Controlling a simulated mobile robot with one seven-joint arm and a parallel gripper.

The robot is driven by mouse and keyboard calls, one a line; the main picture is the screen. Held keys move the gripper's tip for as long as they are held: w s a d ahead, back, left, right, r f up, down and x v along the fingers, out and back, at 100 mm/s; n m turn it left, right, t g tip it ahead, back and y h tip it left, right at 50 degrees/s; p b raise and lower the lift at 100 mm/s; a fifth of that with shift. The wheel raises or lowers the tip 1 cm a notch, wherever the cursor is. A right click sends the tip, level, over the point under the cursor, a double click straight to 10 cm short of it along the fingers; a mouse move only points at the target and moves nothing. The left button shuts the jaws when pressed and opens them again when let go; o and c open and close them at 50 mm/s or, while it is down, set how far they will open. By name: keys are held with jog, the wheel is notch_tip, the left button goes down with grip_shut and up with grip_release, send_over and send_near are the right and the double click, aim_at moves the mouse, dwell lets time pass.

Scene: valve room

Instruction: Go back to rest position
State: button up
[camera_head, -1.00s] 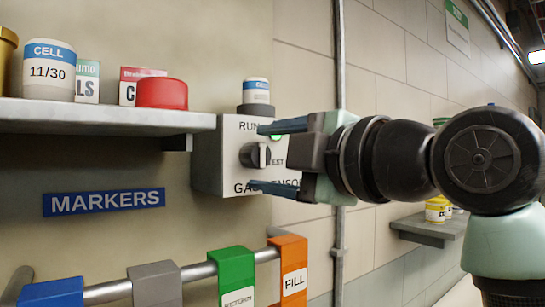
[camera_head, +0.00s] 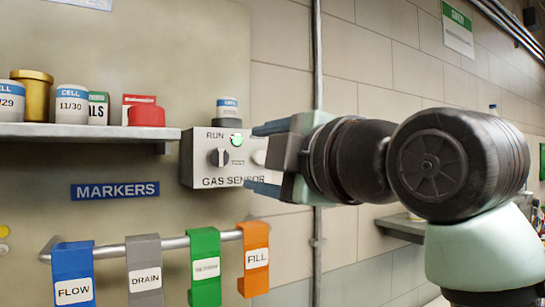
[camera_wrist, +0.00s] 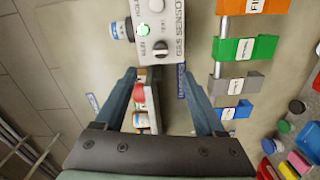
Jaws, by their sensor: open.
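My gripper (camera_head: 262,158) is open, with nothing between its fingers. In the head view it is at the right side of the grey gas sensor box (camera_head: 200,170), overlapping its right edge in the picture. The box carries a black knob (camera_head: 219,157), a lit green light (camera_head: 236,139) and a jar with a blue band (camera_head: 227,110) on top. In the wrist view the gripper (camera_wrist: 163,75) shows both fingers apart, and the box (camera_wrist: 160,25) lies beyond the fingertips.
Below, a rail carries blue (camera_head: 73,275), grey (camera_head: 145,275), green (camera_head: 205,268) and orange (camera_head: 254,260) markers. Another shelf (camera_head: 400,227) is at right behind my arm.

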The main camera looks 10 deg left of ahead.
jog(key=shift+w+a, duration=0.1)
dwell(0.3)
jog(key=s+d+m+t+h, duration=0.2)
jog(key=s+m+t+h, duration=0.3)
jog(key=m, duration=0.6)
jog(key=s+d+m+t+h, duration=0.3)
jog(key=s+m+t+h, duration=0.2)
jog(key=s+m, duration=0.5)
jog(key=m+t, duration=0.2)
jog(key=shift+d+t+h, duration=0.2)
jog(key=shift+t+h, duration=0.1)
jog(key=shift+f, duration=0.1)
